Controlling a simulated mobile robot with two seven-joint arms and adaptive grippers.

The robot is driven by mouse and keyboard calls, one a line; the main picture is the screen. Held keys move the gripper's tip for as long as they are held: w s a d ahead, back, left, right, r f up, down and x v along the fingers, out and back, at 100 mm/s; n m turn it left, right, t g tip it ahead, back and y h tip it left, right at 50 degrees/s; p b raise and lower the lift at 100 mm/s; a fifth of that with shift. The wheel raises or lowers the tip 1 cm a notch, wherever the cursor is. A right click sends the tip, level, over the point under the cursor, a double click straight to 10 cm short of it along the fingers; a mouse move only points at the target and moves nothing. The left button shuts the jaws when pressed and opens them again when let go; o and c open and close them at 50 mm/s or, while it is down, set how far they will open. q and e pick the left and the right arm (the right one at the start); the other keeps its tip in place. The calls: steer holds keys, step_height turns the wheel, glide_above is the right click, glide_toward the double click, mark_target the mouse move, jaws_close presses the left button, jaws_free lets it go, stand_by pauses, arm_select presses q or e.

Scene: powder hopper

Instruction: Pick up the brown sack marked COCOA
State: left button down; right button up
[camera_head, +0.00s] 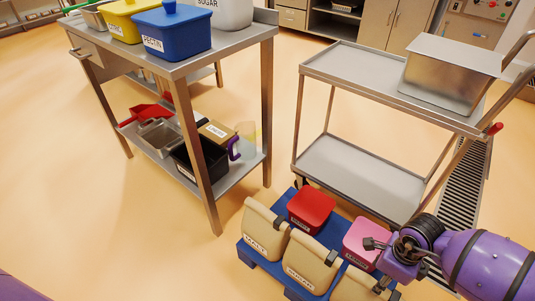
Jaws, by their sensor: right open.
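Several tan-brown sacks with dark clips stand on a blue pallet (246,252) on the floor. The left sack (262,222) has a label that seems to read MALT, and the middle sack (309,262) reads SUGAR. A third sack (352,287) is at the lower right, partly cut off by the frame, and its label is not visible. I cannot read COCOA on any sack. My right gripper (375,264) is open and empty, above the pallet's right side, over the third sack and the pink tub. My left gripper is not in view.
A red tub (311,208) and a pink tub (356,238) share the pallet. A steel cart (345,165) with a metal bin (445,80) stands behind. A steel table (215,62) with blue and yellow tubs is at left. The floor left of the pallet is clear.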

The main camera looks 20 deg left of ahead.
steer(key=shift+w+d+f, duration=0.15)
steer(key=shift+d+f, duration=0.05)
steer(key=shift+f, duration=0.3)
steer(key=b, duration=0.3)
glide_above(365, 297)
steer(key=w+d, duration=0.1)
steer(key=w, duration=0.1)
step_height(365, 297, down, 7)
steer(key=shift+d+r, duration=0.15)
steer(key=shift+r, duration=0.05)
steer(key=shift+w+r, duration=0.1)
jaws_close()
steer(key=shift+w+r, duration=0.1)
steer(key=shift+r, duration=0.05)
